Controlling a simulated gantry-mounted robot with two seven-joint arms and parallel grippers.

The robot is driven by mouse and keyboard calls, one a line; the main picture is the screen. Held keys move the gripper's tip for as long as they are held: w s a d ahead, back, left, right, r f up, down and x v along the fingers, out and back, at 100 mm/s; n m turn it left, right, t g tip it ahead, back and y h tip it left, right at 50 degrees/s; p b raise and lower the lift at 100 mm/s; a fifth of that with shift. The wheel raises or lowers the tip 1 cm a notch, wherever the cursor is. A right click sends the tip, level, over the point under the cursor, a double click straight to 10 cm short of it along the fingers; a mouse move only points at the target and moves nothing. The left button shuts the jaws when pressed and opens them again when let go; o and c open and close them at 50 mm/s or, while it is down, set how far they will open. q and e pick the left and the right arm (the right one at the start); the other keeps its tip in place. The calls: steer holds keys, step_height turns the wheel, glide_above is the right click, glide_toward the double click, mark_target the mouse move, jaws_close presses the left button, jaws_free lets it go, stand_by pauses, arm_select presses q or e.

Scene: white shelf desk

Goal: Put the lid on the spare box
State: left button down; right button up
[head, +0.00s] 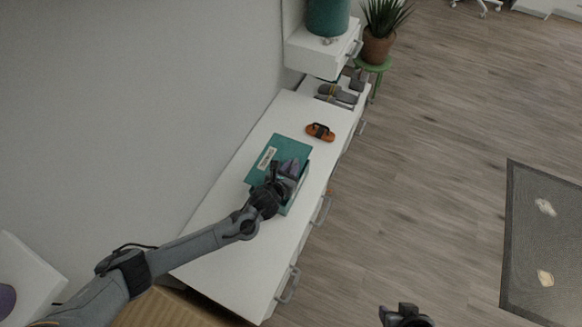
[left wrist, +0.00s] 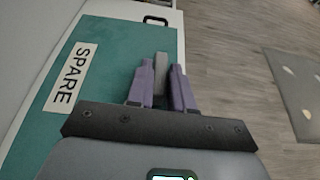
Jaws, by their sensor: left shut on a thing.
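The teal lid (head: 290,147), with a white label, lies over or just above the teal spare box (head: 285,210). The lid appears shifted toward the wall; I cannot tell whether it rests on the box. In the left wrist view the lid (left wrist: 105,70) fills the left side and its label reads "SPARE". My left gripper (head: 289,168) is over the lid's right part, its purple fingers shut on a grey upright piece that looks like the lid's handle (left wrist: 160,70). The gripper and arm hide part of the box. My right gripper (head: 405,312) shows only partly at the bottom edge, away from the desk.
The box stands on a long white desk (head: 220,240) along the wall. An orange and black brush-like thing (head: 320,131) lies farther back, with grey slippers (head: 337,94) beyond. A potted plant (head: 380,42) stands behind. The desk's near part is mostly clear.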

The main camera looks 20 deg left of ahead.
arm_select(q)
steer(key=shift+d, duration=0.1)
steer(key=shift+r+p, duration=0.15)
steer(key=shift+p, duration=0.25)
step_height(320, 180, down, 6)
steer(key=b, duration=0.4)
steer(key=shift+f, duration=0.2)
stand_by(0.6)
steer(key=shift+f, duration=0.1)
stand_by(0.5)
steer(key=shift+f, duration=0.3)
stand_by(0.5)
